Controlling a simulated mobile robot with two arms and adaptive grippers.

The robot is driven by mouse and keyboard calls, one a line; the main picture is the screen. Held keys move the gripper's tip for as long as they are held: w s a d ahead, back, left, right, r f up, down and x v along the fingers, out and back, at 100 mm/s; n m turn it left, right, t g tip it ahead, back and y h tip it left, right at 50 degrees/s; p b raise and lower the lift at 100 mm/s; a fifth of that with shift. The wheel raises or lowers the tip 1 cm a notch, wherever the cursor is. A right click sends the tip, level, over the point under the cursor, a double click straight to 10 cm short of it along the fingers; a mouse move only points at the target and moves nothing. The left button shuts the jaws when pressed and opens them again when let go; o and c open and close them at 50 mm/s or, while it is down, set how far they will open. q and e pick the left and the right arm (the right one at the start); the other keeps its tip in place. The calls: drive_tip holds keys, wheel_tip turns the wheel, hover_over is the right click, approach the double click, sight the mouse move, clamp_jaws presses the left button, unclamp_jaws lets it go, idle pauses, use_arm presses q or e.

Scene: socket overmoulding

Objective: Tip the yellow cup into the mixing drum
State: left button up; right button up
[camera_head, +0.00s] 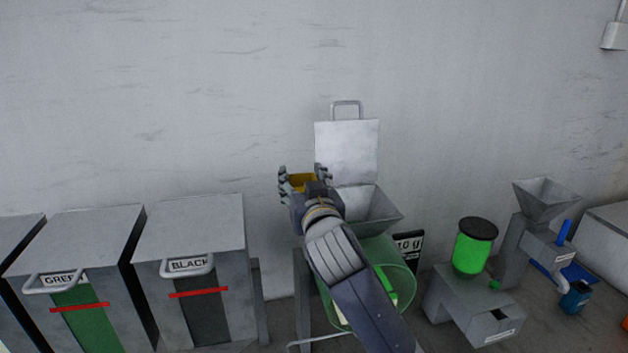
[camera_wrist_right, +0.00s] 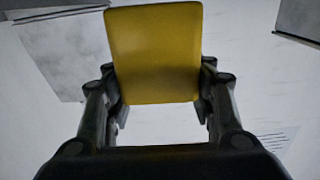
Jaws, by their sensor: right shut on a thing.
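My right gripper (camera_head: 304,178) is shut on the yellow cup (camera_head: 301,182), holding it up in the air. In the right wrist view the cup (camera_wrist_right: 154,55) fills the space between the fingers (camera_wrist_right: 160,105); its inside is not visible there. A grey open hopper (camera_head: 376,212) with its lid (camera_head: 347,150) raised stands just right of the gripper, partly behind my right arm. A translucent green drum (camera_head: 401,268) shows below the hopper, largely covered by my arm. I cannot tell which of these two is the mixing drum. My left gripper is not in view.
Grey bins labelled GREEN (camera_head: 75,245) and BLACK (camera_head: 190,235) stand at the left. A machine with a bright green container (camera_head: 475,248) and another with a grey funnel (camera_head: 546,197) stand at the right. A dark sign (camera_head: 408,246) is beside the drum.

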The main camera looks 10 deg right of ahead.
drive_tip(key=shift+w, duration=0.15)
drive_tip(key=shift+d+r, duration=0.1)
drive_tip(key=shift+r, duration=0.1)
wheel_tip(320, 180, up, 4)
drive_tip(key=shift+f, duration=0.2)
